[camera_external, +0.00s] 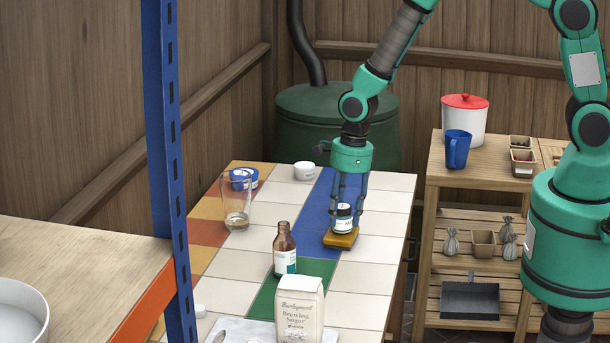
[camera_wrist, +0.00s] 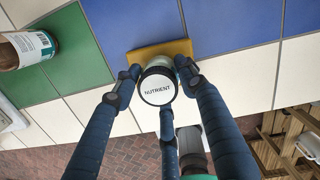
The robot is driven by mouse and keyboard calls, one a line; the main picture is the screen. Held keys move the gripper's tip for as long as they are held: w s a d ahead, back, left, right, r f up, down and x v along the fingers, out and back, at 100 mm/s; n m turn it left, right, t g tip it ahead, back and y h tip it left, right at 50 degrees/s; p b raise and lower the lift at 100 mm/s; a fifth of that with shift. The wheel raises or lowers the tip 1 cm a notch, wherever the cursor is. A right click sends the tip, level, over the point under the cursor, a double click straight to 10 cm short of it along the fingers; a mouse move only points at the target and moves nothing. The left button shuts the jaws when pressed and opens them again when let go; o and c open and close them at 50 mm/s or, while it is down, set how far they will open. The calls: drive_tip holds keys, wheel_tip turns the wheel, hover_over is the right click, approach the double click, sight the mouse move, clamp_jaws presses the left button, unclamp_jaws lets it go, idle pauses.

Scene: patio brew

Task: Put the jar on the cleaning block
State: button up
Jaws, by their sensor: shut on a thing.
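The cleaning block (camera_external: 341,239) is a yellow-brown slab on the tiled table, directly below the jar in the external view. In the wrist view the block (camera_wrist: 160,52) shows behind and beside the jar. The jar looks upright at the block, but I cannot tell whether its base touches it.
A brown bottle (camera_external: 285,250) and a sugar bag (camera_external: 299,312) stand nearer the front. A glass (camera_external: 237,205), a blue tin (camera_external: 243,178) and a white cup (camera_external: 304,170) stand at the left and back. White tiles right of the block are clear.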

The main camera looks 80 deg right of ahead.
sight(349, 205)
drive_tip(key=shift+f, duration=0.15)
drive_tip(key=o, duration=1.2)
drive_tip(key=shift+o, duration=0.2)
wheel_tip(349, 205, up, 12)
drive_tip(key=s+p, duration=0.1)
drive_tip(key=p, duration=0.1)
drive_tip(key=shift+s+d+p, duration=0.15)
drive_tip(key=shift+d+p, duration=0.15)
